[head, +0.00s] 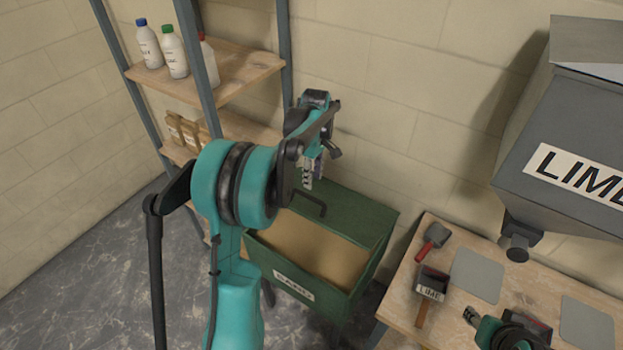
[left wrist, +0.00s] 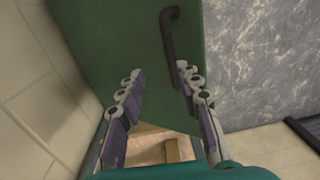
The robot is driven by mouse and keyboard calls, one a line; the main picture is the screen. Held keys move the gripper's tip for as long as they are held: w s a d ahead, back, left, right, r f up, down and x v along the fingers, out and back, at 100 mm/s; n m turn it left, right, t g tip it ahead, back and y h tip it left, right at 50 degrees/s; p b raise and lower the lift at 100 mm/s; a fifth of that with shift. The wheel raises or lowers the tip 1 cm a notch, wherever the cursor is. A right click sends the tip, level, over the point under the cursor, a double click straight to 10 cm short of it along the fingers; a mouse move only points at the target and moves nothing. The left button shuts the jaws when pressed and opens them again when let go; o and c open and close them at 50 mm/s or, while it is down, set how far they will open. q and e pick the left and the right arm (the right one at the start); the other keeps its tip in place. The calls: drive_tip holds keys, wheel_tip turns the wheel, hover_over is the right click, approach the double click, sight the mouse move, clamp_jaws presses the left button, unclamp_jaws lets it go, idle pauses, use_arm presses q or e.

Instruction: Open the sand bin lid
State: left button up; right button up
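The green sand bin (head: 350,297) stands on the floor below the shelves, with a "SAND" label on its front. Tan sand (head: 315,245) shows inside. Its green lid (head: 355,212) is raised at the back, and a dark bar handle (head: 308,203) shows near it. In the left wrist view the lid (left wrist: 110,40) fills the upper middle, with the handle (left wrist: 168,35) just beyond the fingertips. My left gripper (left wrist: 157,75) is open and empty above the bin; its fingers look apart from the handle. My right gripper (head: 470,316) is over the table; its finger opening is unclear.
A grey lime hopper (head: 560,150) hangs over the wooden table (head: 400,305) at right. A shelf (head: 240,75) with bottles (head: 173,52) stands behind at left.

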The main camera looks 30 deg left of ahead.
use_arm(q)
drive_tip(key=shift+w+r, duration=0.15)
drive_tip(key=shift+r, duration=0.25)
